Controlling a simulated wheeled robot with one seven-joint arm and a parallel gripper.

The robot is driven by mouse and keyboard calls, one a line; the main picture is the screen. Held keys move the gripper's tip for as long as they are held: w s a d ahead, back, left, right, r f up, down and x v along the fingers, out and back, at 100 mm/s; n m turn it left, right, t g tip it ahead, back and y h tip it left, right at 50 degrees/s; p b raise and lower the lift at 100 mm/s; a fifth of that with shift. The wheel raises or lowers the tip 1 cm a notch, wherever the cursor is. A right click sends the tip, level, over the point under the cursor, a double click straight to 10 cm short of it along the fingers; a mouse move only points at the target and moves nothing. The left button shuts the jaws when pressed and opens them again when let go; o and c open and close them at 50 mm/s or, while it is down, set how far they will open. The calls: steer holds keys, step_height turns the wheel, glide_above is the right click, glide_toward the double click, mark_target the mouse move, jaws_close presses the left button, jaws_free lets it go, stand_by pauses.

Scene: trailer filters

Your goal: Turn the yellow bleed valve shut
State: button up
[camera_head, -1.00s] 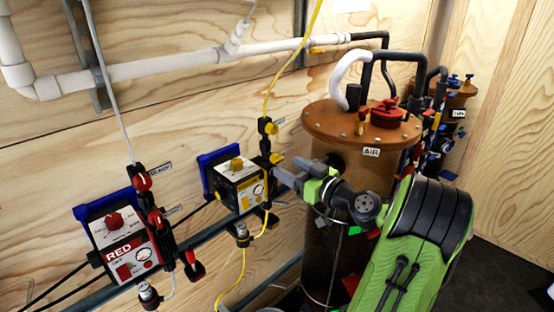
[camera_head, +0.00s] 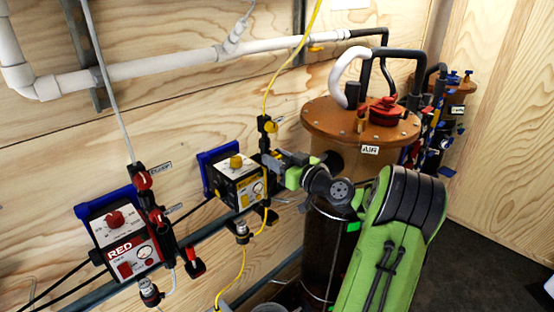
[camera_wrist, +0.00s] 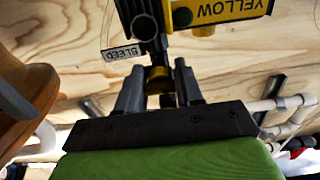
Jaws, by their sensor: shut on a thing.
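The yellow bleed valve (camera_wrist: 158,74) shows between my fingers in the wrist view, just below the dark pipe fitting and beside the BLEED label (camera_wrist: 122,53). My gripper (camera_wrist: 158,80) is shut on it, with one finger on each side. In the head view my gripper (camera_head: 271,161) reaches in from the right, just right of the yellow control box (camera_head: 238,182), and covers the bleed valve. The handle's exact angle is hard to tell.
A brown AIR tank (camera_head: 345,125) stands close behind my wrist. A red control box (camera_head: 125,245) with red valves is at the lower left. A yellow hose (camera_head: 283,72) rises above the yellow valve column, and a white pipe (camera_head: 160,66) crosses the wall.

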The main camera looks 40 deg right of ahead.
steer(key=shift+f+m, duration=0.15)
steer(key=shift+m, duration=0.65)
steer(key=o, duration=1)
steer(key=shift+o, duration=0.2)
steer(key=s+b, duration=0.2)
steer(key=s, duration=1.3)
steer(key=shift+s+d, duration=0.15)
steer(key=shift+s, duration=0.25)
